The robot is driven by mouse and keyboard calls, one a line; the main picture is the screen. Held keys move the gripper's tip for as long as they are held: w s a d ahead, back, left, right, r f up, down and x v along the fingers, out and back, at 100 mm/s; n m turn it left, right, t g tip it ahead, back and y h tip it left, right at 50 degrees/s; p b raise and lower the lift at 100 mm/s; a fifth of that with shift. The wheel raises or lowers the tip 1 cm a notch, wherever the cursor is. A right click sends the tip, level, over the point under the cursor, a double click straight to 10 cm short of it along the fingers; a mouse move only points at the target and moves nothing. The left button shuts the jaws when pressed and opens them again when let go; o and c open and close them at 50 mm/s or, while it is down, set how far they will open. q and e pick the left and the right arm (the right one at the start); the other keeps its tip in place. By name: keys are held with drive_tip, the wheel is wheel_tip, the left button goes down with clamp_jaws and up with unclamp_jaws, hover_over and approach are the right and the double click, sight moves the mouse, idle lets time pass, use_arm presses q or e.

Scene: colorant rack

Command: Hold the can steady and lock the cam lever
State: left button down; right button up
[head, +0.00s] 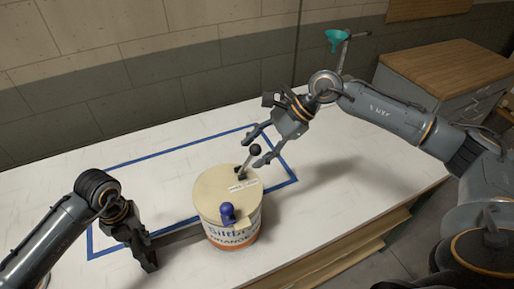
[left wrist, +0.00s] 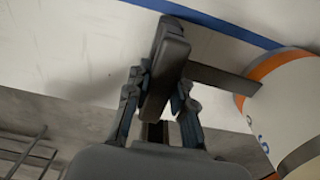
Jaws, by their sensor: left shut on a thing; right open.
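The cream can (head: 210,187) with an orange band stands upright on the table; part of its side shows in the left wrist view (left wrist: 285,85). A tilted lever (head: 245,167) with a black ball knob (head: 255,150) rises from the back of its lid. My right gripper (head: 254,152) is open, its fingers near the knob; contact cannot be told. My left gripper (head: 146,258) is left of the can, shut on a flat dark grey bar (head: 182,236) that reaches to the can's side. The bar also shows in the left wrist view (left wrist: 228,79).
A blue knob (head: 227,211) sits at the lid's front edge, beside a small tan tab. A white label lies on the lid. Blue tape (head: 170,155) outlines a rectangle on the white table (head: 330,150). A wood-topped cabinet (head: 440,70) stands at the back right. The table's right side is clear.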

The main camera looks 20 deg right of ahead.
drive_tip(key=v, duration=1.2)
drive_tip(key=shift+d, duration=0.1)
use_arm(q)
drive_tip(key=c, duration=1.1)
unclamp_jaws()
use_arm(e)
drive_tip(key=shift+f, duration=0.1)
use_arm(q)
wheel_tip(320, 180, up, 12)
